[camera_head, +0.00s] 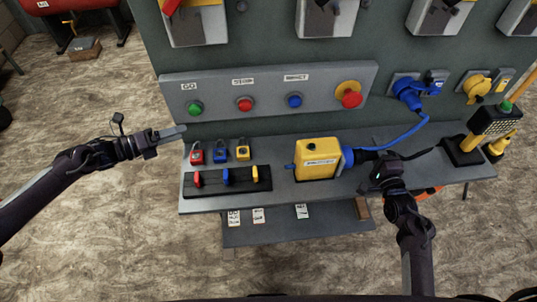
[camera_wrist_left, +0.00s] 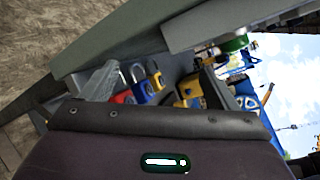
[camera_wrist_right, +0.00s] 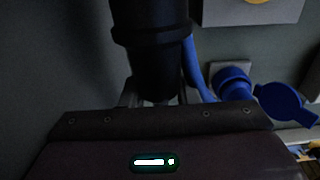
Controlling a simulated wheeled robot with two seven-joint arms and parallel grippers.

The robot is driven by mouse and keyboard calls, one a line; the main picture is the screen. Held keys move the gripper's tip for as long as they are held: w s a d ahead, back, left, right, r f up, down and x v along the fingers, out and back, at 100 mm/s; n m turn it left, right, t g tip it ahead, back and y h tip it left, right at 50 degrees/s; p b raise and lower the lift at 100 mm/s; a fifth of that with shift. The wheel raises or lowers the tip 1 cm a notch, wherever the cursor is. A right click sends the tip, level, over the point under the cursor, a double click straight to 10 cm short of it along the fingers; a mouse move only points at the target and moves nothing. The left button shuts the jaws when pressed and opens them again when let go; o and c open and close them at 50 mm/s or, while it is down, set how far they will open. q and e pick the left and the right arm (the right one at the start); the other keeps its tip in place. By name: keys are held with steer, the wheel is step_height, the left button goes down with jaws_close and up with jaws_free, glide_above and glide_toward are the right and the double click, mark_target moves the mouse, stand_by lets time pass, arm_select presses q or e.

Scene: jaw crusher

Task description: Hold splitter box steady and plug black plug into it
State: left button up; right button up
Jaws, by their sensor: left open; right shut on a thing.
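The yellow splitter box (camera_head: 317,160) stands on the grey shelf, with a blue socket (camera_head: 347,157) on its right side and a small blue part on its left. My right gripper (camera_head: 376,162) is shut on the black plug (camera_wrist_right: 150,45), right of the box. The plug's front lies at or against the blue socket; I cannot tell how deep it sits. My left gripper (camera_head: 172,134) is open and empty at the panel's left edge, well left of the box. One of its fingers shows in the left wrist view (camera_wrist_left: 100,82).
Red, blue and yellow padlocks (camera_head: 220,152) and a black rack (camera_head: 225,188) stand between my left gripper and the box. A blue cable (camera_head: 408,135) runs from a wall socket (camera_head: 408,90) towards the box. Green, red and blue buttons (camera_head: 295,100) sit above the shelf.

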mark_target(314, 152)
arm_select(q)
steer(key=s+d+m+g+h, duration=0.1)
steer(key=d+m, duration=0.2)
steer(key=d, duration=0.2)
steer(key=s+d+m+g+h, duration=0.1)
steer(key=d+m, duration=0.2)
steer(key=d, duration=0.2)
steer(key=s+d+m+g, duration=0.1)
steer(key=d+m, duration=0.2)
steer(key=d, duration=0.2)
steer(key=shift+s+d+f+h, duration=0.1)
steer(key=shift+d+f+h, duration=0.2)
steer(key=shift+f+h, duration=0.1)
steer(key=s+d+m+g, duration=0.1)
steer(key=d+m, duration=0.1)
steer(key=d, duration=0.1)
steer(key=s+d+m+g+h, duration=0.1)
steer(key=s+d+m, duration=0.1)
steer(key=d, duration=0.2)
steer(key=s+d+m+g, duration=0.1)
steer(key=d+m, duration=0.2)
steer(key=shift+s+d+r, duration=0.2)
steer(key=shift+s+d, duration=0.1)
steer(key=d, duration=0.8)
steer(key=w+d, duration=0.1)
steer(key=d, duration=0.3)
steer(key=shift+s, duration=0.1)
steer(key=c, duration=1.5)
